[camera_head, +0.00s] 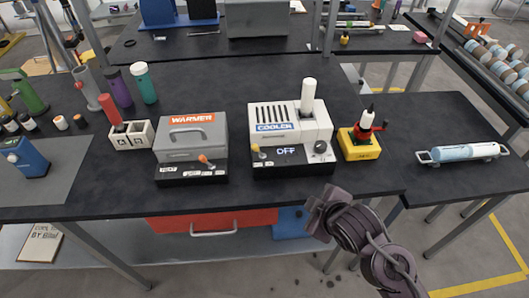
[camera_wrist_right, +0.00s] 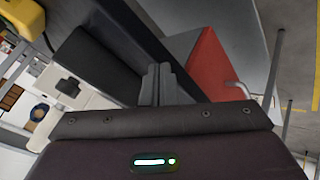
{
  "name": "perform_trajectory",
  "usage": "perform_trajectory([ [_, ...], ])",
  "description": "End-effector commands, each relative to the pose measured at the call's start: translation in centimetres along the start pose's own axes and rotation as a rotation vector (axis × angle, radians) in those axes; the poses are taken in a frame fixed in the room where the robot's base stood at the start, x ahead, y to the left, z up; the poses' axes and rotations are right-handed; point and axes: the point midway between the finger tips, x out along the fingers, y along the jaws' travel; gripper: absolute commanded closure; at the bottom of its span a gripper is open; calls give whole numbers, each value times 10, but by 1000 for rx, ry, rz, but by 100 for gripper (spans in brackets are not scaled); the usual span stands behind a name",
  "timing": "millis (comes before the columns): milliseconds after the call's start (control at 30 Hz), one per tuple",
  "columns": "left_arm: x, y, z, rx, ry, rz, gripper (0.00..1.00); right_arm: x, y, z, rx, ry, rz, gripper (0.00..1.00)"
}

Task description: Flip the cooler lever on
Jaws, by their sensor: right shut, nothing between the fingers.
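The white cooler (camera_head: 262,127) stands on the dark table, right of the warmer. Its black front panel reads OFF (camera_head: 286,151). A small lever with a yellow tip (camera_head: 256,149) sits at the panel's left end, and a round dark knob (camera_head: 320,147) at the right. A white cylinder (camera_head: 308,94) stands upright in the cooler's top. My right gripper (camera_head: 318,207) is in front of the table's edge, below and right of the cooler, apart from it. In the right wrist view its fingers (camera_wrist_right: 158,84) are together and empty. My left gripper is not in view.
The grey warmer (camera_head: 190,135), with an orange-tipped lever (camera_head: 204,160), stands left of the cooler. A yellow box (camera_head: 358,146) with a red and white top is close on the right. A red drawer (camera_head: 175,221) hangs under the table. The tabletop before the cooler is clear.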

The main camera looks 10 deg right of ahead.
Motion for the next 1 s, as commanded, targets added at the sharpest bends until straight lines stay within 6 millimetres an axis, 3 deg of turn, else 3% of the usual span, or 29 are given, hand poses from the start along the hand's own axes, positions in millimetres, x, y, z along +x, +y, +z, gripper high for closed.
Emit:
perform_trajectory([
  [133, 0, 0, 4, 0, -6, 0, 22, 0, 14, -42, -390, 180, 97, 100],
  [300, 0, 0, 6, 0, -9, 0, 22, -10, 14, -90, -870, 394, 238, 100],
  [500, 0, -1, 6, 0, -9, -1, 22, -24, 2, -118, -1238, 560, 372, 100],
  [667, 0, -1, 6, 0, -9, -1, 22, -28, -2, -124, -1330, 604, 412, 100],
  [1000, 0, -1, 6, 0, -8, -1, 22, -27, -2, -125, -1331, 605, 413, 100],
])
